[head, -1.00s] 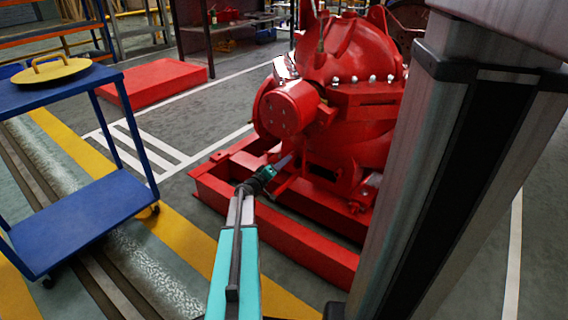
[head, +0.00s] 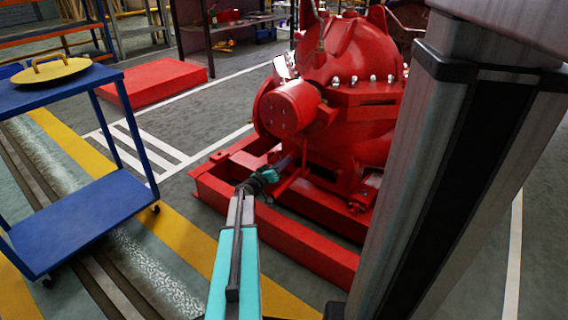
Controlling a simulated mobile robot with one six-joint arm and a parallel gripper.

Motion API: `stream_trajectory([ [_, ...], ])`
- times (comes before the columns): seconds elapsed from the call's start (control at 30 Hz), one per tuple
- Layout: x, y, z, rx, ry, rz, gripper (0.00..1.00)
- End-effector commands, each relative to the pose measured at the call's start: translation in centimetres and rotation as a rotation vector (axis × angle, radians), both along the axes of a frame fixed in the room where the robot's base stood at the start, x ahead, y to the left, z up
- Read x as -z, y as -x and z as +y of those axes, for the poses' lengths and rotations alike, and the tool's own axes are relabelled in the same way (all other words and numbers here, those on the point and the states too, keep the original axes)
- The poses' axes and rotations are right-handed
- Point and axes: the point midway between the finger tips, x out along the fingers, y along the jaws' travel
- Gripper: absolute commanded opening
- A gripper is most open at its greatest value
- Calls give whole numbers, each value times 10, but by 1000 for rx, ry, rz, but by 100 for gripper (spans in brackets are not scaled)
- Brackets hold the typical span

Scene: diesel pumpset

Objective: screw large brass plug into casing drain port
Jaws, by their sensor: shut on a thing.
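The red pump casing (head: 345,120) stands on a red base frame (head: 215,183) in the middle of the view. My arm reaches up from the bottom, and my gripper (head: 284,163) is at the lower front of the casing, below the round red end cover (head: 290,110). The gripper is small and dark here, with its tip close against the casing's underside. The brass plug cannot be made out between the jaws. The drain port is also hidden or too small to tell, so I cannot tell whether plug and port touch.
A blue trolley (head: 85,212) with a yellow lidded disc (head: 50,72) on top stands at the left. A red block (head: 155,82) lies on the floor behind. My grey column blocks the right side. Floor between trolley and base frame is clear.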

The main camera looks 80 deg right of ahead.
Motion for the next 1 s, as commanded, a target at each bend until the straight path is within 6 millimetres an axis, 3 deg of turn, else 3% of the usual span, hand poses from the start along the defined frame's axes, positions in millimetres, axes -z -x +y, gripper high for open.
stream_trajectory([
  [0.07,-4,4,-1,8,5,4,0],
  [0.1,-4,4,-1,9,5,4,20],
  [0.2,-4,4,-1,7,4,4,37],
  [0.23,-3,3,-1,6,4,4,38],
  [0.67,-1,0,3,3,0,3,38],
  [1.0,-4,-17,34,0,0,3,38],
])
